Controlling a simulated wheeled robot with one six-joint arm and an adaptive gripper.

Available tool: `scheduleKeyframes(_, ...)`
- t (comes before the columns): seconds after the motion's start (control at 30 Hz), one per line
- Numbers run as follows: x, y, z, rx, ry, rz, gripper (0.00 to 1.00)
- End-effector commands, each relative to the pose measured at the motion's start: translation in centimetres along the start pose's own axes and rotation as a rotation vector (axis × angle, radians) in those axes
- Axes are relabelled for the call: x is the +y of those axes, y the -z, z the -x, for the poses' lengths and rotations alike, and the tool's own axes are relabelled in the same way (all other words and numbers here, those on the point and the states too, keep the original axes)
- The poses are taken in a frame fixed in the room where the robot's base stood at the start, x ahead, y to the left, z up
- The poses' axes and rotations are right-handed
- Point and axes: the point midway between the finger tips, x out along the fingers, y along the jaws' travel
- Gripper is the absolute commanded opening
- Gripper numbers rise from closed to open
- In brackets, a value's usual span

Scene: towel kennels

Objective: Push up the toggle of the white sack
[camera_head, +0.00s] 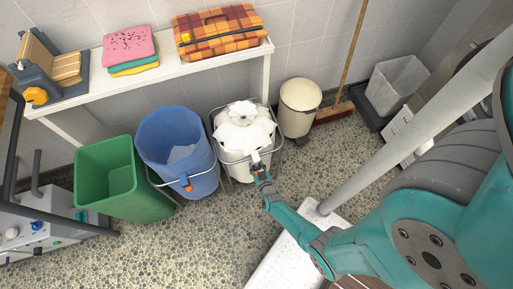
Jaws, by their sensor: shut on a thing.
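The white sack (243,128) sits in a white bucket-like holder with a wire frame on the pebbled floor, its top gathered and puffy. My gripper (258,168) is at the front of this holder, at the sack's lower right edge. It is shut on a small pale part there, which looks like the toggle (256,157) of the white sack. The fingers cover much of it, so its exact shape and position are hard to see.
A blue bucket (180,135) and a green bin (108,170) stand left of the sack. A cream bin (300,95) stands behind right, near a broom (335,111). A white bench (95,92) with folded cloths (130,48) runs behind. Open floor lies in front.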

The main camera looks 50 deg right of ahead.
Motion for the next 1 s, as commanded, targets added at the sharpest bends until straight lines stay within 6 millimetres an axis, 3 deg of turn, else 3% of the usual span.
scheduleKeyframes(0.73, 0.3, 5.4, 2.1, 0.008, -0.006, -0.006, 0.0)
scheduleKeyframes(1.0, 0.2, 6.0, 2.4, 0.007, -0.003, -0.006, 0.0)
